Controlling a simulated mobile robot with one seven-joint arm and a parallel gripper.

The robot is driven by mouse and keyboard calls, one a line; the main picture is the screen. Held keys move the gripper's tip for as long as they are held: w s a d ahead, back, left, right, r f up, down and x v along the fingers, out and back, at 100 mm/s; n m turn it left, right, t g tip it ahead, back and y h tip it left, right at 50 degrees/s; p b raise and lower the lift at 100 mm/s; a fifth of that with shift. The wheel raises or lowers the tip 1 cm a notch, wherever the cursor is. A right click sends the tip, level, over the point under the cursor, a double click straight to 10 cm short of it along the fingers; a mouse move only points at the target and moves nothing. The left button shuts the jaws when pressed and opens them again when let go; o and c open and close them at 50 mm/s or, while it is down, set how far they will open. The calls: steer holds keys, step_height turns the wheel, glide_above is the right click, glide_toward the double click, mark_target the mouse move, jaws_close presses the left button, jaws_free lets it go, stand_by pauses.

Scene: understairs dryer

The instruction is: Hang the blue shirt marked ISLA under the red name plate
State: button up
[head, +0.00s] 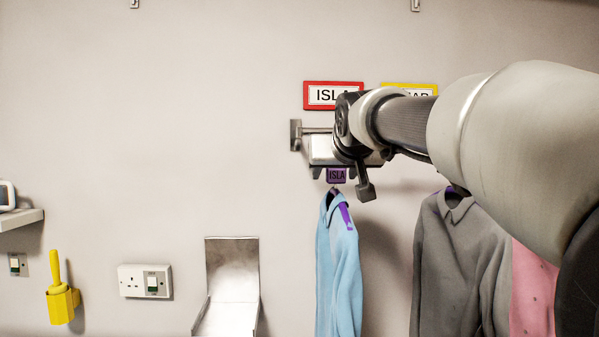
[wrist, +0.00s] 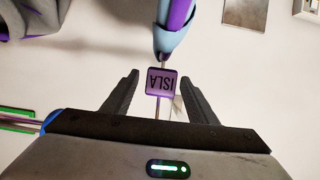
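The blue shirt (head: 338,270) hangs upright on a hanger, with a purple ISLA tag (head: 337,175) above its collar. The red name plate (head: 333,95) reading ISLA is on the wall above, partly covered by my arm. My gripper (head: 335,172) points down in front of the wall under the plate. In the wrist view my gripper (wrist: 158,77) has its fingers spread, one on each side of the tag (wrist: 161,81), with gaps showing. The thin hanger stem runs between them, and the shirt's collar (wrist: 176,30) is beyond. The hook's top is hidden, so its support cannot be told.
A wall bracket (head: 296,135) carries a short rail running behind my gripper. A yellow name plate (head: 410,89) is partly hidden by my arm. A grey shirt (head: 455,255) and a pink garment (head: 533,290) hang at right. A metal holder (head: 231,265) is lower left.

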steer(key=shift+f, duration=0.1)
steer(key=p+v, duration=0.1)
steer(key=v, duration=1.6)
steer(key=s+d+f+g, duration=0.1)
steer(key=s+f+g, duration=0.35)
steer(key=f, duration=0.75)
steer(key=s+d+f+g, duration=0.1)
steer(key=s+f, duration=0.7)
steer(key=f, duration=0.4)
steer(key=s+d+f+g, duration=0.1)
steer(key=s+f+g, duration=0.35)
steer(key=f, duration=0.75)
step_height(320, 180, up, 19)
steer(key=s+t+p, duration=0.1)
steer(key=p, duration=1.7)
steer(key=shift+s+t+p, duration=0.15)
steer(key=shift+t+p, duration=0.25)
steer(key=shift+f, duration=0.2)
